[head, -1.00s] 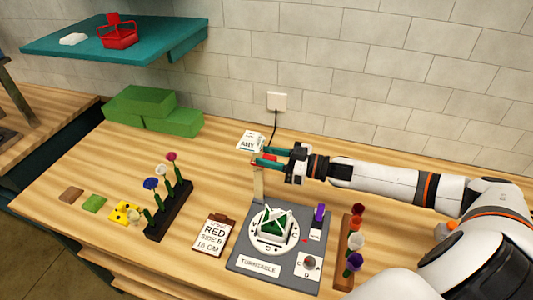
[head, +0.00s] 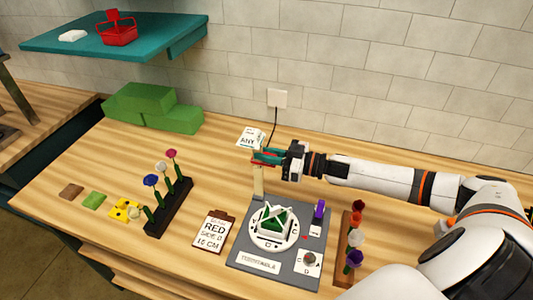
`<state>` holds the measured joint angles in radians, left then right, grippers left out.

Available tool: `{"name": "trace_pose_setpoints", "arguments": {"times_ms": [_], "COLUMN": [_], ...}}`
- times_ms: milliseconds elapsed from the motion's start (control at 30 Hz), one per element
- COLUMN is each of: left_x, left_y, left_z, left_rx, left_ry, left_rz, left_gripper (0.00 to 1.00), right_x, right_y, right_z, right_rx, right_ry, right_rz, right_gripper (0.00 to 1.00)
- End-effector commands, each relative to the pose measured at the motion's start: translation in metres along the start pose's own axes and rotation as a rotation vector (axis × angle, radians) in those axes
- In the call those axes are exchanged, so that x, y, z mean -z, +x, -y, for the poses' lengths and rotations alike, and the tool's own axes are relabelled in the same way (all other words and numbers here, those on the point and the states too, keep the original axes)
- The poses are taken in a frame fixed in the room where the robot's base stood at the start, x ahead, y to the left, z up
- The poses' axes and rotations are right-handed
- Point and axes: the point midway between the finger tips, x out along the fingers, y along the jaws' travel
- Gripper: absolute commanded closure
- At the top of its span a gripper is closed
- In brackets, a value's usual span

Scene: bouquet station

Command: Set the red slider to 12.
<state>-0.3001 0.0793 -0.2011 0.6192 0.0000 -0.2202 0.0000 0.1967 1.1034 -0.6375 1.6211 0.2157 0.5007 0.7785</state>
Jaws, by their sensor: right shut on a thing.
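The red slider (head: 264,161) sits near the top of a pale upright post (head: 259,184) behind the turntable (head: 272,228). My right gripper (head: 267,157), with teal fingers, comes in from the right and is shut on the slider. The fingers cover most of the slider, and any scale marks on the post are too small to read. My left gripper is not in view.
Flower racks stand at left (head: 168,208) and right (head: 347,240). A white ANY card (head: 250,138) is behind the post. Green blocks (head: 150,107) lie at the back left. Bare wood lies between.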

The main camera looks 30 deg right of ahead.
Motion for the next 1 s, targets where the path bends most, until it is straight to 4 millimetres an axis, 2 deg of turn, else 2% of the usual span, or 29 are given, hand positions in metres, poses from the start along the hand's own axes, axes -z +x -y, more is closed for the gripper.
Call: {"name": "trace_pose_setpoints", "arguments": {"times_ms": [33,200,500,533,667,1000], "left_x": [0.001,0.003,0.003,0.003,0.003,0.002], "left_y": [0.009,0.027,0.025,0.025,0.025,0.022], "left_z": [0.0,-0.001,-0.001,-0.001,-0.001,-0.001], "left_rx": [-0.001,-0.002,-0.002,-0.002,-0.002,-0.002], "left_ry": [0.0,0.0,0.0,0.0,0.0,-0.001], "left_rz": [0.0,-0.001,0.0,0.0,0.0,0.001], "left_gripper": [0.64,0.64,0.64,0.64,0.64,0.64], "right_x": [0.013,0.039,0.041,0.042,0.041,0.035], "right_y": [0.0,0.0,-0.001,-0.001,-0.001,0.0], "right_z": [-0.001,-0.001,-0.001,-0.001,-0.001,-0.001], "right_rx": [-0.001,-0.001,-0.001,-0.001,-0.001,-0.001], "right_ry": [0.001,0.003,0.002,0.002,0.002,0.0], "right_rz": [-0.001,0.0,-0.006,-0.007,-0.005,-0.001], "right_gripper": [1.0,1.0,1.0,0.82,0.62,0.62]}}
